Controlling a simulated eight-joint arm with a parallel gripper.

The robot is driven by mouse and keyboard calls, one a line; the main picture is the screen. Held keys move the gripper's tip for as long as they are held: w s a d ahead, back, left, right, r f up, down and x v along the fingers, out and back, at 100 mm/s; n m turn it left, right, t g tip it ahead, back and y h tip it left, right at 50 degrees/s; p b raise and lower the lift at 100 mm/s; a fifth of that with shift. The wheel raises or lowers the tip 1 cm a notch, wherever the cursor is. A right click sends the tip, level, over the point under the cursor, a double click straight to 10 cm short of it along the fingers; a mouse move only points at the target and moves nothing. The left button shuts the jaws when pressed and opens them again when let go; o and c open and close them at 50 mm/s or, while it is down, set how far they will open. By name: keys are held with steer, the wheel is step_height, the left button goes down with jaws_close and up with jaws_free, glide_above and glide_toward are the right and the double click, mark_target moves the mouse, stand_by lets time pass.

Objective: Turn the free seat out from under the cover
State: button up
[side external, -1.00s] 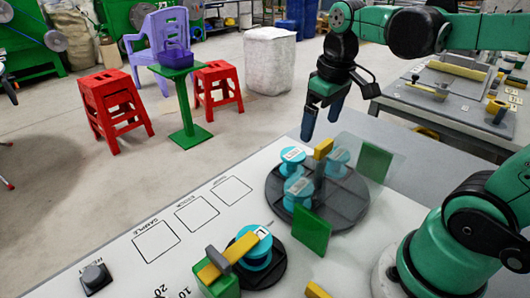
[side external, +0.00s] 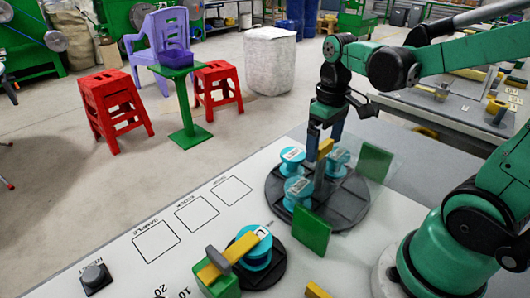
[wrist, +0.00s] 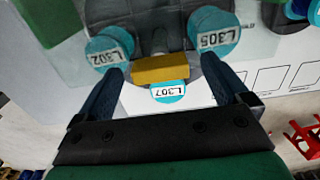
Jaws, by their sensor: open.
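A dark grey round turntable (side external: 345,212) carries cyan spools: one at the back left (side external: 292,155), one at the front (side external: 298,188) and one at the right (side external: 338,158). A yellow handle (side external: 325,148) stands up from it. A clear cover (side external: 398,166) stands over its right part, between two green panels (side external: 311,230) (side external: 375,162). I cannot make out the free seat. My gripper (side external: 324,152) is open and empty, pointing down at the handle. In the wrist view the yellow handle (wrist: 160,68) lies between the fingertips, with a gap on each side.
In front is a smaller dark disc with a cyan spool (side external: 258,250) under a yellow arm (side external: 228,256) on a green block (side external: 220,284). A black button (side external: 95,277) and marked squares (side external: 194,214) are on the white table.

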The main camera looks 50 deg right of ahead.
jaws_close()
